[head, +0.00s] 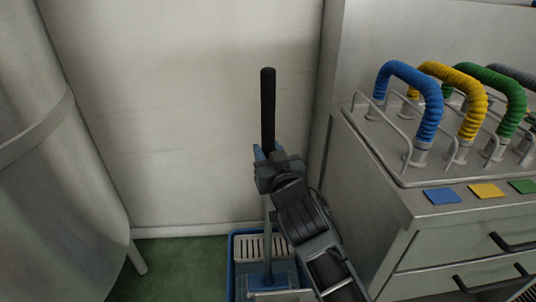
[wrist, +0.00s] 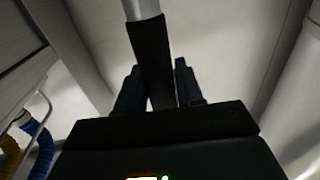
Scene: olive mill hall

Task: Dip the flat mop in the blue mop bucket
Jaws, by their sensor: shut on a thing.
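The flat mop stands nearly upright in the head view, with a black grip (head: 268,108) on top and a grey pole (head: 267,232) below. My gripper (head: 268,158) is shut on the handle at the lower part of the black grip. In the wrist view, the grip (wrist: 152,58) runs between my two fingers (wrist: 158,88). The blue mop bucket (head: 231,265) is on the floor at the bottom of the head view, with a pale slotted grate inside. The pole's lower end and a blue mop head (head: 267,276) show over the bucket. I cannot tell how deep the head sits; my arm hides the bucket's right side.
A steel cabinet (head: 397,245) with drawers stands close on the right, with blue (head: 408,85), yellow (head: 465,90) and green hoses on top. A large metal tank (head: 45,200) stands on the left. A pale wall is behind; green floor (head: 180,270) is free left of the bucket.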

